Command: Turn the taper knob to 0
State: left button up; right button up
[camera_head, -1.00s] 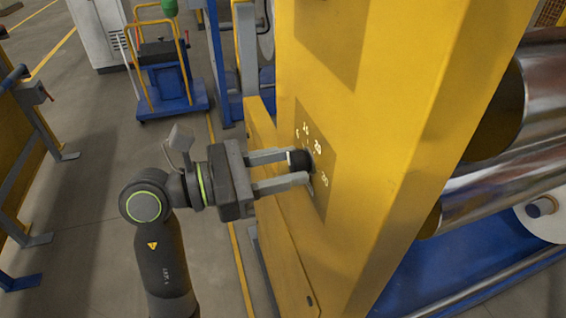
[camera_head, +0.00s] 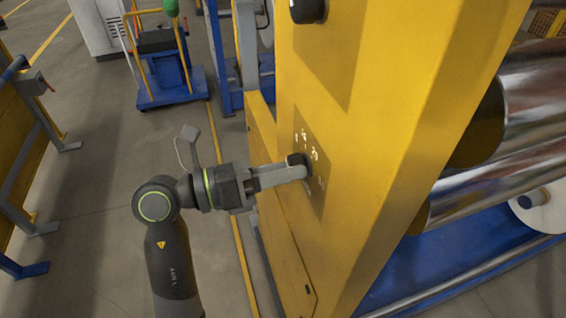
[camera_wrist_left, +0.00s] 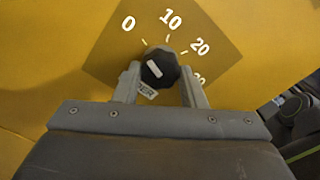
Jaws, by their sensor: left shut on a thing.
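The taper knob (camera_head: 297,160) is black and sits on a dark dial plate (camera_head: 318,183) on the side of the yellow machine post. My left gripper (camera_head: 300,170) is shut on it, one finger at each side. In the left wrist view the knob (camera_wrist_left: 160,69) shows a short white slanted bar on its face. The numbers 0, 10 and 20 are readable around it, with tick marks; 30 is partly hidden by a finger. Letters "PER" show below the knob, the rest hidden. I cannot tell which number the bar indicates. My right gripper is out of view.
Another black knob (camera_head: 308,10) sits higher on the yellow post (camera_head: 380,120). Shiny metal rollers (camera_head: 540,110) lie to the right. A blue trolley (camera_head: 170,85) stands at the back left. The grey floor around my left arm is open.

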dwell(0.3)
pick_arm(q)
jog(key=o, duration=1)
jog(key=b+v, duration=0.4)
jog(key=v, duration=1.3)
jog(key=shift+a, duration=0.15)
dwell(0.4)
dwell(0.4)
